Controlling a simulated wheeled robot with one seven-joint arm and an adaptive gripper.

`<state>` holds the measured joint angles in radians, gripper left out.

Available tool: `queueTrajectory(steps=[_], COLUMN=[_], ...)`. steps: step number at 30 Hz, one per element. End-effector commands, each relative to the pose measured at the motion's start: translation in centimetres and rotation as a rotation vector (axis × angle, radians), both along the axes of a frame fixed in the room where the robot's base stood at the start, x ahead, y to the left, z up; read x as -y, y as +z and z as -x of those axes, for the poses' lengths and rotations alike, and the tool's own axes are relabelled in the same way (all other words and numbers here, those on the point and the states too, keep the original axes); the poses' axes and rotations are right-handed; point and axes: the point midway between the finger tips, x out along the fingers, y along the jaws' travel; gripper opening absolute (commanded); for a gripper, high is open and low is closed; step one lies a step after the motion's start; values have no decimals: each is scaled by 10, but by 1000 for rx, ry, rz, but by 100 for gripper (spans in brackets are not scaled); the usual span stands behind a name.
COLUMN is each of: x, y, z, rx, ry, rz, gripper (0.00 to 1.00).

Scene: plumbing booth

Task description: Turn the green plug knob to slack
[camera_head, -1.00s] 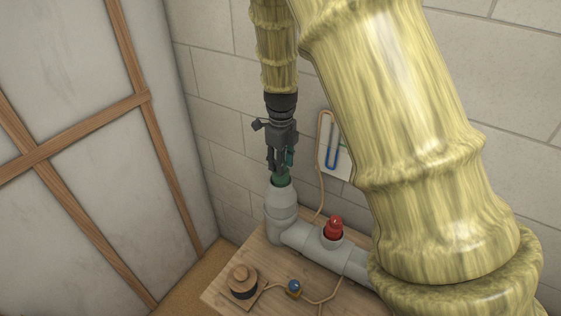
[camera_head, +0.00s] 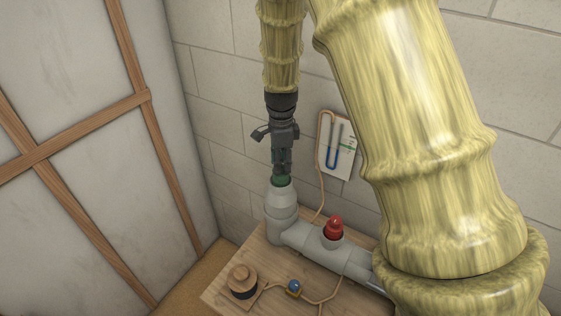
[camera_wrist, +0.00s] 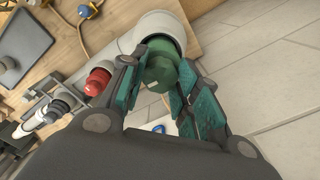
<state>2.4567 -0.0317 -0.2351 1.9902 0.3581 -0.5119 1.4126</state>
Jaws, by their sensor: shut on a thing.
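The green plug (camera_head: 281,181) sits in the top mouth of the upright grey pipe (camera_head: 281,203). In the wrist view the green plug's knob (camera_wrist: 160,70) lies between my fingertips, with the pipe's pale rim (camera_wrist: 160,28) beyond it. My gripper (camera_head: 281,170) points down from above and is shut on the knob. Its teal finger pads (camera_wrist: 158,88) stand on both sides of the knob and hide part of it. The amount of turn of the plug cannot be read from these frames.
A red plug (camera_head: 334,227) stands in the side branch of the grey pipe, close on the right. A U-tube gauge board (camera_head: 336,146) hangs on the block wall behind.

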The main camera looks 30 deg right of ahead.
Motion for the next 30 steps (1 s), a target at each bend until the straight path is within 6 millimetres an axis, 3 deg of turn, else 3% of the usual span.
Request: queueTrajectory(steps=[16, 30], x=[0, 0], y=[-1, 0], z=[0, 0], rx=[0, 1], ry=[487, 690], rz=[0, 0], gripper=[8, 8])
